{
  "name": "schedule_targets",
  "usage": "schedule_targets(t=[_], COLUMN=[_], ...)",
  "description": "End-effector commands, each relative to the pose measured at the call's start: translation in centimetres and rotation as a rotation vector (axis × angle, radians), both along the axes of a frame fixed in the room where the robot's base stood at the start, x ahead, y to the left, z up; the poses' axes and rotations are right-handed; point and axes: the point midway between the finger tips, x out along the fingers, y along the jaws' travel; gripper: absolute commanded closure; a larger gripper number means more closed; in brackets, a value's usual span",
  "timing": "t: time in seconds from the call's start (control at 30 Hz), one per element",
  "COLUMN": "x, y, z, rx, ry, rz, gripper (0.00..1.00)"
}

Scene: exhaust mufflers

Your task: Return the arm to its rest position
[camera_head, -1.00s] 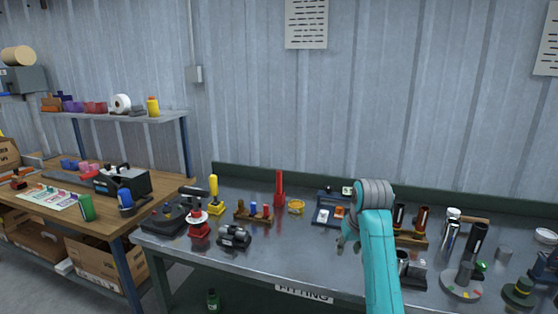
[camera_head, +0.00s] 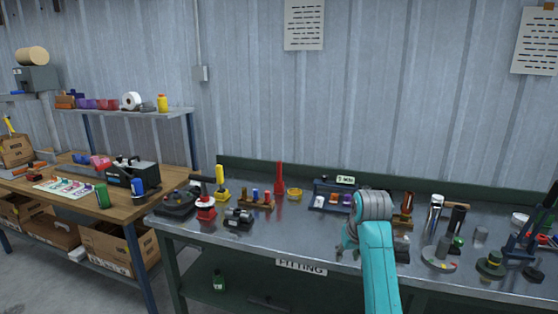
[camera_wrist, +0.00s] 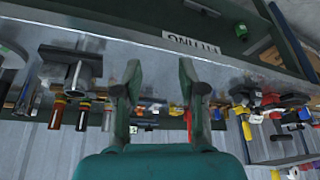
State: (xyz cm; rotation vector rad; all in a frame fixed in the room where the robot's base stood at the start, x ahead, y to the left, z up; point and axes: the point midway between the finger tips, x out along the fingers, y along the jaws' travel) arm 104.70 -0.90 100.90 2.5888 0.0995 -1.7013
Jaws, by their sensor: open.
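My teal arm (camera_head: 378,265) rises from the bottom of the head view, with a grey joint (camera_head: 373,205) at its top. My gripper (camera_head: 347,245) shows only in part at the left of that joint, over the front of the metal fitting bench (camera_head: 300,238). In the wrist view my gripper (camera_wrist: 160,72) has its two dark green fingers spread apart with nothing held between them. The bench and its items appear upside down behind the fingers.
Along the bench stand a red tool (camera_head: 279,178), a yellow-handled tool (camera_head: 221,182), a black clamp-like device (camera_head: 238,217), metal cylinders (camera_head: 435,214) and a dark green stepped piece (camera_head: 490,264). A wooden bench (camera_head: 150,207) stands at the left.

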Motion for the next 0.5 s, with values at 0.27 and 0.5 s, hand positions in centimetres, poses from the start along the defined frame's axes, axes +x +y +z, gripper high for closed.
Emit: schedule_targets(t=[0.27,0.5], x=[-0.9,-2.8], y=[0.1,0.2], z=[-4.2,-10.0], rx=[0.001,0.003], ry=[-0.032,-0.080], rz=[-0.005,-0.013], gripper=[0.59,0.59])
